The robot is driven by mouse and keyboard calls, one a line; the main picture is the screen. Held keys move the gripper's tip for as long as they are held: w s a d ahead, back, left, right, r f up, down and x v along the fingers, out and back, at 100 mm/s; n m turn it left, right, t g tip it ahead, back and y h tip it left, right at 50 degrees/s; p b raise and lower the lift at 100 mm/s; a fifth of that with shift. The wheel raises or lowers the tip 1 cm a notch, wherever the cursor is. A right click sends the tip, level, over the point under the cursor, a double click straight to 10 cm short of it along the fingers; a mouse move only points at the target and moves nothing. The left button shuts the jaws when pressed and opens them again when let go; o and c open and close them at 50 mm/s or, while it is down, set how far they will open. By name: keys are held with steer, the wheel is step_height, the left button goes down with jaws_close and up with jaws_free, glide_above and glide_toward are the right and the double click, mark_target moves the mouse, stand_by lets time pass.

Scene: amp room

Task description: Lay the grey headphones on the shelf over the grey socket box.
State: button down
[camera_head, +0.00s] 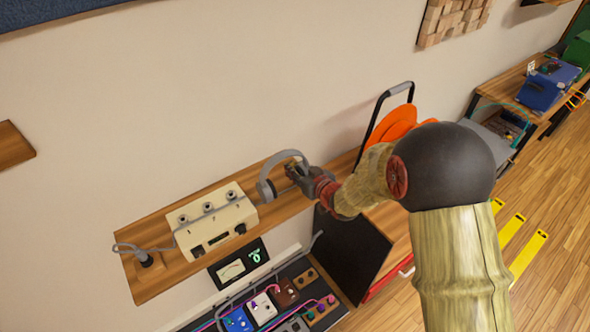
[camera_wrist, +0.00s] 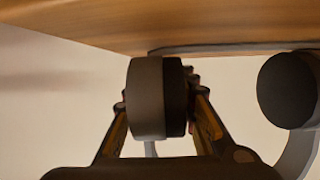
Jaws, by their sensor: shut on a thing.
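The grey headphones (camera_head: 266,187) are at the right end of a long wooden shelf (camera_head: 183,271) on the wall. My gripper (camera_head: 296,171) is shut on one ear cup. In the wrist view, that grey and black cup (camera_wrist: 147,98) sits between the fingers. The other dark cup (camera_wrist: 287,90) hangs free at the right. A wooden surface (camera_wrist: 200,25) fills the top of the wrist view, close to the cups; I cannot tell whether they touch it. I cannot pick out a grey socket box for certain.
A cream box with knobs (camera_head: 213,230) and a black plug stand (camera_head: 145,259) with a grey cable occupy the shelf. Below are a dark meter panel (camera_head: 239,264) and several pedals (camera_head: 237,320). Another wooden shelf (camera_head: 12,146) is at the far left. Orange discs (camera_head: 400,122) stand behind my arm.

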steer(key=shift+f, duration=0.3)
steer(key=shift+f, duration=0.15)
steer(key=c, duration=1.4)
jaws_free()
